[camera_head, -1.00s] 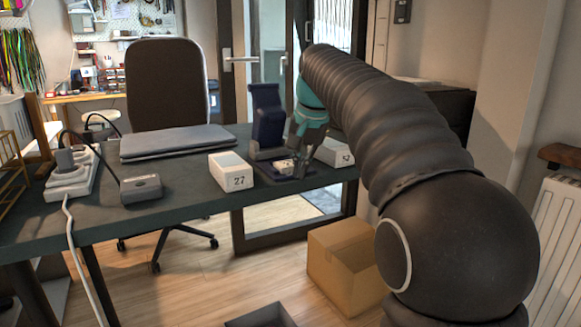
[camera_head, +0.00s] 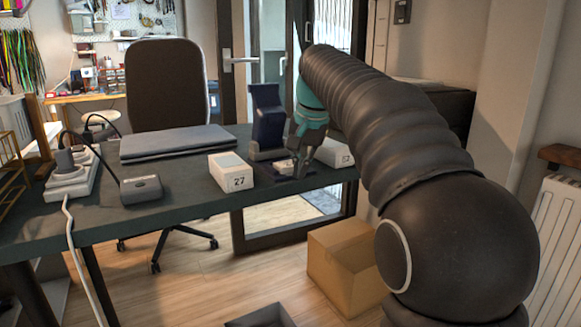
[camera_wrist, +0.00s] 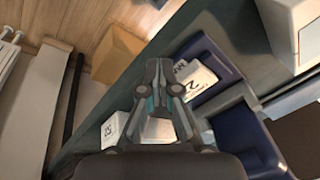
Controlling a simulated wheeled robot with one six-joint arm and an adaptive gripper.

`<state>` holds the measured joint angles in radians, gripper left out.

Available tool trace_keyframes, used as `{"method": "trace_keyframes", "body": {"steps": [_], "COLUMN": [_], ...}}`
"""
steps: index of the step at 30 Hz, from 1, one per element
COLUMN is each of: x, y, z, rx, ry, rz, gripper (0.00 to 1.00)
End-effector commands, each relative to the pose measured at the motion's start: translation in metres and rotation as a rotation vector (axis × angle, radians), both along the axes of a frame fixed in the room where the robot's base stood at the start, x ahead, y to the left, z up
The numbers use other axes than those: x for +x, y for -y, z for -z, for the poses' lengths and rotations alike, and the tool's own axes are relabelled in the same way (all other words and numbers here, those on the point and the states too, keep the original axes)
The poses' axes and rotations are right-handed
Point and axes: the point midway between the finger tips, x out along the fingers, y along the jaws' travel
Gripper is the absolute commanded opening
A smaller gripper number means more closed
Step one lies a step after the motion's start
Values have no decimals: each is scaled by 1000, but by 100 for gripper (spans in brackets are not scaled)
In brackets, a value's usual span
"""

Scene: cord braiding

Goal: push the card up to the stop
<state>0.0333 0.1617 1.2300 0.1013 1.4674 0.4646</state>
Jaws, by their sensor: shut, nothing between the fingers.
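The card (camera_wrist: 198,80) is a white piece with dark printing, lying in a dark blue tray (camera_wrist: 188,52) in the wrist view. The tray joins a taller dark blue upright part (camera_head: 267,118), seen in the head view on the dark table. I cannot tell which edge is the stop, or whether the card touches it. My gripper (camera_wrist: 160,68) is shut and empty, with its tips just beside the card in the wrist view. In the head view my gripper (camera_head: 299,170) is low over the tray and partly hides the card. Contact with the card cannot be made out.
A white box marked 27 (camera_head: 231,172) stands left of the tray; another white box (camera_head: 335,153) stands right, close to my gripper. A closed laptop (camera_head: 176,143), a grey device (camera_head: 141,189) and a power strip (camera_head: 73,178) are farther left. A cardboard box (camera_head: 345,262) is on the floor.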

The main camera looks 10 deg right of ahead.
Motion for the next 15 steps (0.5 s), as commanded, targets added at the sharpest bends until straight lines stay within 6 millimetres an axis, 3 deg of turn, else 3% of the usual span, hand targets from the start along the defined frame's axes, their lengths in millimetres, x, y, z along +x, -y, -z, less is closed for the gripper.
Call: {"method": "trace_keyframes", "body": {"steps": [15], "x": [13], "y": [-4], "z": [-1], "rx": [0], "ry": [-1], "rz": [0], "gripper": [0]}}
